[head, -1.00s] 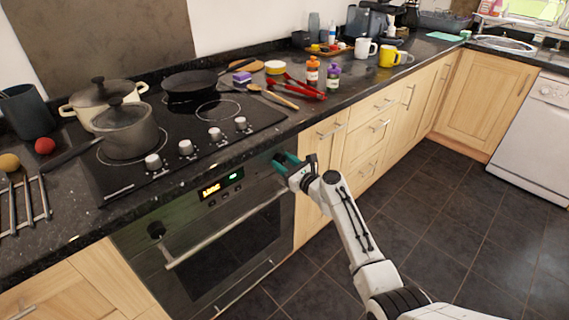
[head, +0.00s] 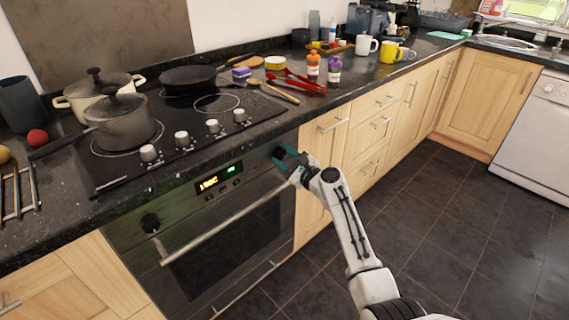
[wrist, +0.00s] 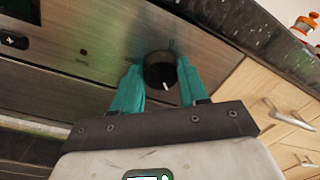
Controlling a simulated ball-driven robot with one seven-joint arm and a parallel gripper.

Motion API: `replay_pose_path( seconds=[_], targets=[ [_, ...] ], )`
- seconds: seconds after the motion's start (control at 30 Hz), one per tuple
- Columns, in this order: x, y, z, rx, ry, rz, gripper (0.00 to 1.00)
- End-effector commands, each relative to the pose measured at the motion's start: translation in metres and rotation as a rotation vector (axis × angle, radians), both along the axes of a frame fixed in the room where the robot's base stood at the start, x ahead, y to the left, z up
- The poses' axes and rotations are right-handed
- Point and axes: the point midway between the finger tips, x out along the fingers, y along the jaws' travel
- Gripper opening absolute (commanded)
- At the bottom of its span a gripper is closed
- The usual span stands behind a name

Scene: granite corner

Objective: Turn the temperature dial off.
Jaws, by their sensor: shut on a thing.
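The temperature dial (wrist: 160,70) is a round black knob with a white mark on the right end of the oven's front panel. In the wrist view its white mark points down and slightly right. In the head view the dial (head: 279,152) is partly hidden by my gripper. My gripper (wrist: 160,75) has teal fingers, one on each side of the dial, and is shut on it. In the head view my gripper (head: 284,157) is at the upper right corner of the oven (head: 220,240).
A second black knob (head: 150,222) is at the panel's left, with a lit display (head: 218,180) between. The oven's bar handle (head: 215,230) runs below. The hob above holds pots (head: 122,122) and a pan (head: 188,78). The floor in front is clear.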

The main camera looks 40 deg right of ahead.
Motion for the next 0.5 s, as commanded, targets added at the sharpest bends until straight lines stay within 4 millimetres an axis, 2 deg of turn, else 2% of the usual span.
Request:
replay_pose_path(
  seconds=[0.03, 0.5],
  targets=[
    [-0.0001, 0.0005, -0.0059, -0.042, -0.002, 0.001, 0.13],
    [0.0000, 0.0005, -0.0076, -0.491, -0.017, 0.000, 0.13]
  ],
)
